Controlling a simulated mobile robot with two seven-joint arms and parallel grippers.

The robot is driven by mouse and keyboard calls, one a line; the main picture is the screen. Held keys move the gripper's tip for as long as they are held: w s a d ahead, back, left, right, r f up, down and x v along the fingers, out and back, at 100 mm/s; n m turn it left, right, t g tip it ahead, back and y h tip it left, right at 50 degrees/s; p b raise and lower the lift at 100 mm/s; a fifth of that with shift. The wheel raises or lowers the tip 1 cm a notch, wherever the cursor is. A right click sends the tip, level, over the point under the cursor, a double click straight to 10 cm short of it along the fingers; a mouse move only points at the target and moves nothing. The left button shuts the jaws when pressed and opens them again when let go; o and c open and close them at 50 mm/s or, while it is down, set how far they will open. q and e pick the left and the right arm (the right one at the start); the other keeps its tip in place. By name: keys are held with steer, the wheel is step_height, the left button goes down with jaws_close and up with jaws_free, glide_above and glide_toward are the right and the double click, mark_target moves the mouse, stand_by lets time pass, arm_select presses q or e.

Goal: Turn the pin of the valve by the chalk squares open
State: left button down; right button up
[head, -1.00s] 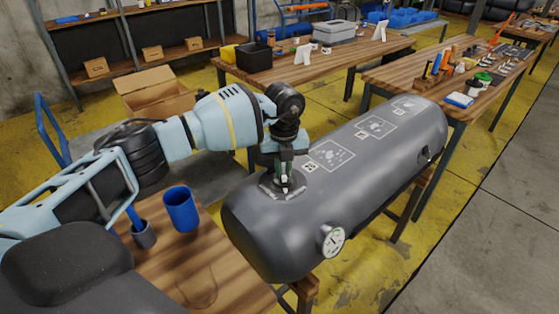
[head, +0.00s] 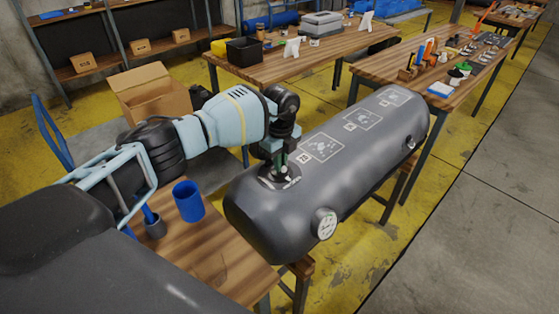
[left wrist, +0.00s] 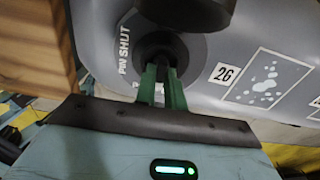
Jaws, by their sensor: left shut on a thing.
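A dark round valve (head: 294,181) sits on top of the near end of the grey inflatable tube (head: 270,211). In the left wrist view the dark valve (left wrist: 194,52) has white lettering "PIN SHUT" on its collar. A chalk square (head: 321,147) with pale spots lies on the tube beside it; two more squares follow farther along. My left gripper (head: 281,163) points down onto the valve. Its green fingers (left wrist: 163,85) are shut on the valve's dark pin, which they and the wrist partly hide. My right gripper is not in view.
A cardboard box (head: 152,103) stands behind my arm. Tool-covered tables stand behind the tube.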

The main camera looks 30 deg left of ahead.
arm_select(q)
steer(key=shift+w+r, duration=0.1)
steer(key=shift+r, duration=0.05)
steer(key=c, duration=1.5)
jaws_free()
step_height(320, 180, up, 8)
steer(key=shift+f+p, duration=0.15)
steer(key=shift+p, duration=0.15)
